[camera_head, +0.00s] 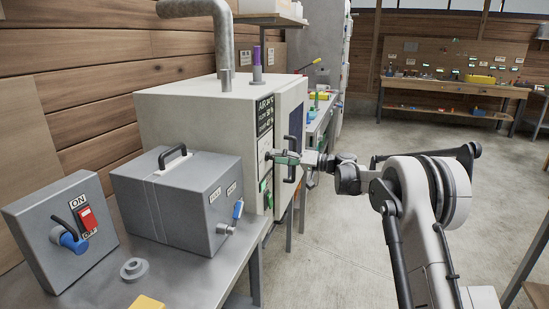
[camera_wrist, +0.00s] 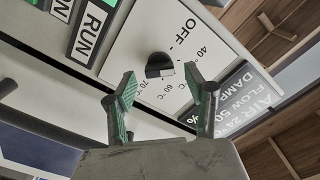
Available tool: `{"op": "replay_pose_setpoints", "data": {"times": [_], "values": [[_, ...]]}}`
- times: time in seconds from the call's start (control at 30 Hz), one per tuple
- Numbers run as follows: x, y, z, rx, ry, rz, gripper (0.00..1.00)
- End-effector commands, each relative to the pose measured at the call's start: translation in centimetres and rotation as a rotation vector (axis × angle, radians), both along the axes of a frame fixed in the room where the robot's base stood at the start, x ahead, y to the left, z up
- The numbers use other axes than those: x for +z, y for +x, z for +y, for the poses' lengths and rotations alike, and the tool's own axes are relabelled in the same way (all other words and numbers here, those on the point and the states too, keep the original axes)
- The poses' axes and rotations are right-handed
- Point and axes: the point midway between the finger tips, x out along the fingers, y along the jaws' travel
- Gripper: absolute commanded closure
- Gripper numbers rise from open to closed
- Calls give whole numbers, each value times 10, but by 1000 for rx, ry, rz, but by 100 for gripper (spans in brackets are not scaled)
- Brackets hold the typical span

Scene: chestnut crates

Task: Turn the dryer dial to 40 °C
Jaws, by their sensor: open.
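The dryer (camera_head: 185,125) is a pale box on the bench. In the wrist view its white dial plate (camera_wrist: 130,45) carries OFF and marks including 40, 60 and 70 °C. The black dial (camera_wrist: 159,65) sits on this plate; a pale patch shows on its lower right side, but its exact setting is hard to read. My gripper (camera_wrist: 161,76) is open, its green-padded fingertips on either side of the dial in the picture; contact cannot be told.
A dark AIR, FLOW and DAMP sign (camera_wrist: 243,99) and a RUN label (camera_wrist: 91,31) flank the dial plate. The dryer's door handle (camera_head: 290,172) is close to my gripper. A grey box (camera_head: 180,200) and a switch box (camera_head: 62,225) stand nearer. Open floor lies right.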

Motion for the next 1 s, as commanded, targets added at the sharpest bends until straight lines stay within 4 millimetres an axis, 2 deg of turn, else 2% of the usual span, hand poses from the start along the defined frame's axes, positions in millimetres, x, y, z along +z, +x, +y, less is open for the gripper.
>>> {"op": "replay_pose_setpoints", "data": {"times": [0.3,0.5,0.7,1.0], "values": [[0,-15,-63,-3,0,0,51],[0,-22,-88,-1,0,0,51],[0,-24,-97,0,0,0,51],[0,-25,-97,0,-1,0,51]]}}
